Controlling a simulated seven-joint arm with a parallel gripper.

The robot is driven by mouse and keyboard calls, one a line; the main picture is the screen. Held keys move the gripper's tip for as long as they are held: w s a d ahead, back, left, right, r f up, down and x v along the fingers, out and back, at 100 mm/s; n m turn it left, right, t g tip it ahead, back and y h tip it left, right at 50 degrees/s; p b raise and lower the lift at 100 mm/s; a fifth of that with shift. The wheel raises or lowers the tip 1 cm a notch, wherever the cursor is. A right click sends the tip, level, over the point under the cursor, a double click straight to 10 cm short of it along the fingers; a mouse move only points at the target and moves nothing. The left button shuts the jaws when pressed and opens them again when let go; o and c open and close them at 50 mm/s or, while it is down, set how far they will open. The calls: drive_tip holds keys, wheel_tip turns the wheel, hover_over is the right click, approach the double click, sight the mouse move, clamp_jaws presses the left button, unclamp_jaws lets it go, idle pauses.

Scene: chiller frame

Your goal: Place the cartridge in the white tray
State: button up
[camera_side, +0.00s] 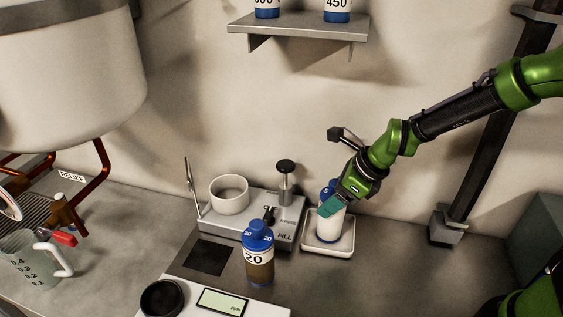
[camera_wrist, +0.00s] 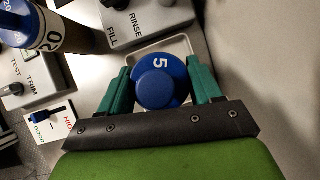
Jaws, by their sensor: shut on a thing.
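The cartridge, a white cylinder with a blue cap (camera_side: 329,226), stands upright in or just over the white tray (camera_side: 342,246); I cannot tell whether its base touches the tray floor. In the wrist view its blue cap marked 5 (camera_wrist: 160,82) lies between the teal fingers. My gripper (camera_side: 336,203) is shut on this cartridge from the upper right side. The tray's rim also shows behind the cap in the wrist view (camera_wrist: 183,44). My fingers hide part of the cartridge's upper side.
A brown bottle with a blue cap marked 20 (camera_side: 259,262) stands left of the tray. A grey fill and rinse unit (camera_side: 240,222) with a white ring (camera_side: 229,195) is beside the tray. A clear jug (camera_side: 32,262) is far left. A shelf (camera_side: 298,28) hangs above. Counter right of the tray is clear.

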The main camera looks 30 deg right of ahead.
drive_tip(key=shift+f, duration=0.2)
drive_tip(key=o, duration=1.6)
drive_tip(key=shift+o, duration=0.2)
drive_tip(key=shift+r, duration=0.15)
drive_tip(key=shift+r, duration=0.25)
drive_tip(key=v, duration=1)
drive_tip(key=s+d+r+n+t, duration=0.1)
drive_tip(key=s+d+r+n, duration=0.2)
drive_tip(key=n, duration=0.9)
drive_tip(key=s+d+r+n+t+h, duration=0.1)
drive_tip(key=s+d+n, duration=0.3)
drive_tip(key=s+n, duration=0.5)
drive_tip(key=r+n, duration=0.1)
drive_tip(key=n, duration=0.2)
drive_tip(key=shift+s+r+n+h, duration=0.3)
drive_tip(key=shift+r+n, duration=0.1)
